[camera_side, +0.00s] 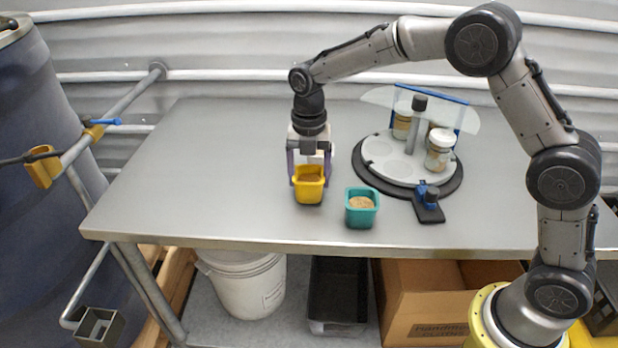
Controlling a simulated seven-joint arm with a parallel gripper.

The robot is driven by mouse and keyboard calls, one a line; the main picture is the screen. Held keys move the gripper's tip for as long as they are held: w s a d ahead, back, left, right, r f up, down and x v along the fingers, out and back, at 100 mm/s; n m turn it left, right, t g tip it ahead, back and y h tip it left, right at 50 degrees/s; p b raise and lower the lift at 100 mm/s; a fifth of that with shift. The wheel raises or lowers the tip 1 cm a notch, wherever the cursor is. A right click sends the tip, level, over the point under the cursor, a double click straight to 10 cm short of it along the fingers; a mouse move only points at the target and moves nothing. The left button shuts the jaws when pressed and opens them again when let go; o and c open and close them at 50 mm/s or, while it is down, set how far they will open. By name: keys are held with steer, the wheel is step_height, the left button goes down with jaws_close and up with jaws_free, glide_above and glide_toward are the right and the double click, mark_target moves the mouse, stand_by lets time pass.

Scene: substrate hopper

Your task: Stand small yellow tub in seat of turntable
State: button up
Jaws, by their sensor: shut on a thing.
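The small yellow tub (309,194) holds brown grainy stuff and is upright at the middle of the table. My gripper (309,170) is shut on it, with one finger on each side of its rim. I cannot tell whether the tub's base touches the table. The turntable (378,172) stands to the right of the tub. It is a grey disc on a black base, with round seats, some of them empty at its left and front. Lidded jars (439,150) stand on its right and back parts.
A teal tub (361,208) with tan grain stands close to the right of the yellow tub, before the turntable. A black and blue clamp (428,204) sits at the turntable's front edge. A clear panel with a blue frame (463,113) rises over the turntable. The table's left side (190,180) is clear.

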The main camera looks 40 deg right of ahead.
steer(key=shift+r, duration=2.1)
steer(key=shift+s+d, duration=0.2)
steer(key=shift+s, duration=0.35)
steer(key=s+d+r+m, duration=0.2)
steer(key=s+d, duration=0.1)
steer(key=d, duration=0.4)
steer(key=s+d+r+m, duration=0.2)
steer(key=d, duration=0.5)
steer(key=s+d+r+m, duration=0.2)
steer(key=s+d+r, duration=0.1)
steer(key=d, duration=0.3)
steer(key=shift+d+f, duration=0.15)
steer(key=shift+f, duration=3.9)
steer(key=shift+f, duration=0.3)
steer(key=o, duration=1)
